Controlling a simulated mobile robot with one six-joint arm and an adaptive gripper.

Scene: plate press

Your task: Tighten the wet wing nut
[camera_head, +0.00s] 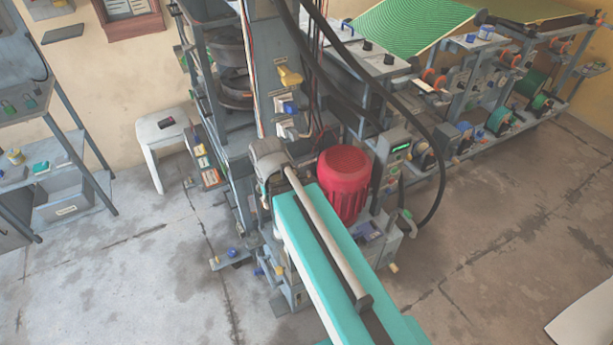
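A yellow wing-shaped knob (289,76) sits on the front of the grey upright column of the press. Below it on the same column are a small blue part (290,107) and a pale grey part (287,132). I cannot tell which of these, if any, is the wet wing nut; no wetness shows on them at this size. My teal arm reaches up from the bottom right to a grey joint in front of the press, below these parts. My gripper fingers are not visible; the arm's end is hidden behind its own links.
A red motor housing (344,185) stands right of my arm. A thick black hose (440,165) loops beside it. Roller machinery with a green sheet (410,25) fills the back right. A white stool (165,140) and a shelf rack (75,140) stand left.

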